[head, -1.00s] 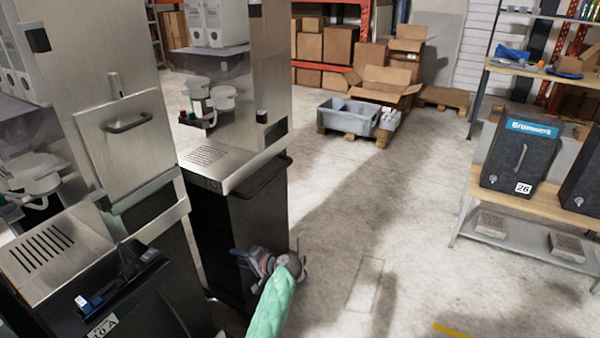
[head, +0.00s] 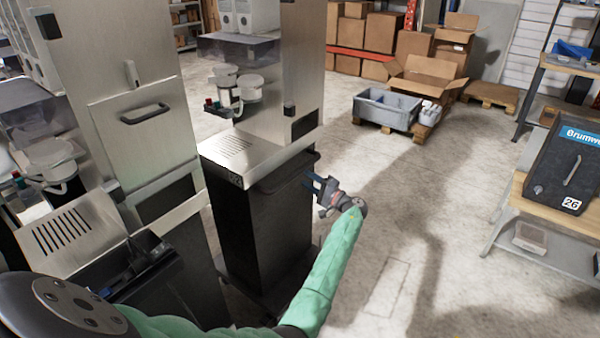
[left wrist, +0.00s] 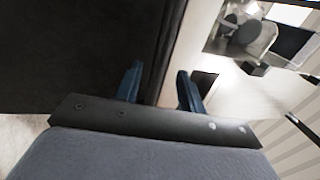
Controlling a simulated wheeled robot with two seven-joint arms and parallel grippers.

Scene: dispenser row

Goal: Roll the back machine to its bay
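The back machine (head: 255,215) stands behind the nearer machine in the head view, with a black cabinet below and a slotted steel top (head: 240,150). A dark handle bar (head: 283,174) runs along the upper edge of its cabinet. My left gripper (head: 313,184) is beside the right end of this bar, blue fingers towards the cabinet. In the left wrist view the two fingers (left wrist: 159,88) are apart, with a dark edge of the machine between or just beyond them. I cannot tell whether they touch it. My right gripper is not in view. No marked bay shows.
The nearer machine (head: 145,140) stands close at the left. Clear concrete floor (head: 420,220) lies to the right. A grey crate on a pallet (head: 387,110) and cartons (head: 425,80) are at the back.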

